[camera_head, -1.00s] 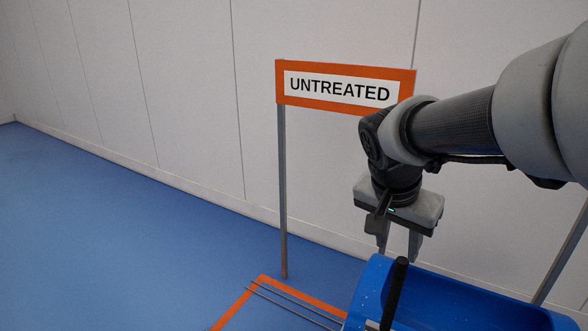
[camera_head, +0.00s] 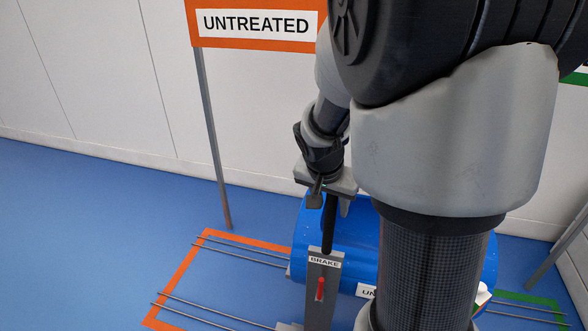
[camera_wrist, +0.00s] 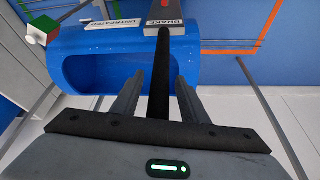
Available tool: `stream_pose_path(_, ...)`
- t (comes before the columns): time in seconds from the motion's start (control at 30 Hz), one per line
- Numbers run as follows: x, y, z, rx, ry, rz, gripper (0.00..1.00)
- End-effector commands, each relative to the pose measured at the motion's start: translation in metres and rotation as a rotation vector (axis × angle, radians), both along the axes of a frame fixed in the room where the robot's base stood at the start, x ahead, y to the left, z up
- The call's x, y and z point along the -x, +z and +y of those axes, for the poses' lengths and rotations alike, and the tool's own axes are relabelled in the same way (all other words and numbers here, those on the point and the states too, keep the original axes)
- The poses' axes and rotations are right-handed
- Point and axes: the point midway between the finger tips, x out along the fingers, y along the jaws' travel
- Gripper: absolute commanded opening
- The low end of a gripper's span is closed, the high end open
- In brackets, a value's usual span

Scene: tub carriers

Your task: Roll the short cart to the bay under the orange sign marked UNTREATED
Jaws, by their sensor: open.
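The orange UNTREATED sign (camera_head: 255,24) stands on a grey post at the wall. An orange floor outline (camera_head: 172,285) marks the bay below it. The cart's blue tub (camera_head: 308,225) stands at the right of this outline, partly hidden by my arm. A grey column marked BRAKE (camera_head: 323,263) with a red lever (camera_head: 320,289) and an upright black handle (camera_head: 329,225) stands before it. My gripper (camera_head: 330,205) is open at the handle. In the wrist view, my gripper's fingers (camera_wrist: 157,88) lie either side of the black handle (camera_wrist: 159,75), with gaps showing. The tub label (camera_wrist: 113,24) reads UNTREATED.
Grey rails (camera_head: 215,313) run along the floor inside the orange outline. A green floor outline (camera_head: 530,298) lies to the right, with a green-edged sign (camera_head: 576,79) above. A white, green and red block (camera_wrist: 38,30) sits by the tub. Blue floor at left is clear.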

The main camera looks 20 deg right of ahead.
Motion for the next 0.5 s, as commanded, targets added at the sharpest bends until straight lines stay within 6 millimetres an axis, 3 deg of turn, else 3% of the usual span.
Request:
stream_pose_path(0.33, -0.0013, -0.0039, -0.0013, 0.0, -0.001, 0.0, 0.4)
stream_pose_path(0.5, -0.0013, -0.0037, -0.0012, 0.0, -0.001, 0.0, 0.12)
